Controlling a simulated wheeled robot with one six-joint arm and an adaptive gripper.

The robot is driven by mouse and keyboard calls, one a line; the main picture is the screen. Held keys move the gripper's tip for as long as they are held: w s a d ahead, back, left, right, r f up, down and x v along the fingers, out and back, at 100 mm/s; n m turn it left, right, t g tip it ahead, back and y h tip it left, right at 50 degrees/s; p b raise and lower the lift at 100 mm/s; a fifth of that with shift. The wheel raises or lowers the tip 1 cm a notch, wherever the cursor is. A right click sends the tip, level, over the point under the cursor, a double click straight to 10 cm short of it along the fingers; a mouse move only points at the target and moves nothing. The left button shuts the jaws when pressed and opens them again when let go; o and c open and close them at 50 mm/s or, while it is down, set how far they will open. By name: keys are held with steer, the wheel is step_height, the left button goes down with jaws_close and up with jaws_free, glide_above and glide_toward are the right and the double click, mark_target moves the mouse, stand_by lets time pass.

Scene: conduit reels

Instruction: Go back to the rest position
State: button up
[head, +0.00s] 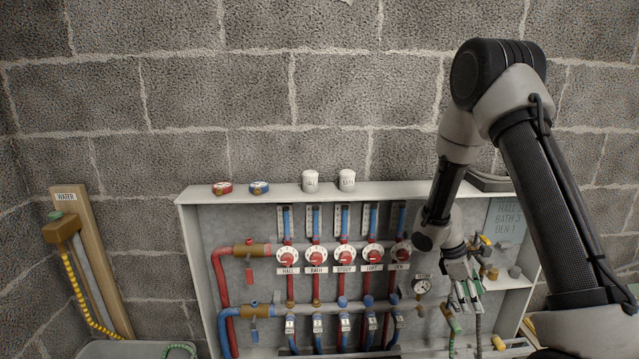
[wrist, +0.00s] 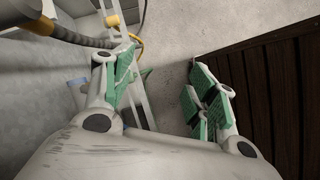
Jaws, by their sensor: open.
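My gripper (head: 467,294) is at the right part of the manifold cabinet (head: 330,192) in the head view, beside the pressure gauge (head: 421,287). In the wrist view my gripper (wrist: 160,95) shows its two green-padded fingers spread wide apart, with nothing between them. My arm comes down from the upper right and hides part of the cabinet's right side.
The cabinet holds red dial valves (head: 316,256) with red and blue pipes. White caps (head: 310,181) stand on its top. A wooden post (head: 95,265) marked WATER is at left. The wrist view shows a dark slatted surface (wrist: 285,90) at right and a dark hose (wrist: 80,38).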

steer(key=s+a+r+m+t+y, duration=0.1)
steer(key=s+r+m+t, duration=0.1)
steer(key=s+r+m, duration=0.2)
steer(key=s+a+r+m+t+y, duration=0.2)
steer(key=s+r+m, duration=0.2)
steer(key=s+r, duration=0.7)
steer(key=s+a+r+m+t+y, duration=0.2)
steer(key=s+r, duration=0.6)
steer(key=r, duration=0.9)
steer(key=shift+s+a+r+m+t, duration=0.15)
steer(key=shift+m+t, duration=0.35)
steer(key=shift+m, duration=0.6)
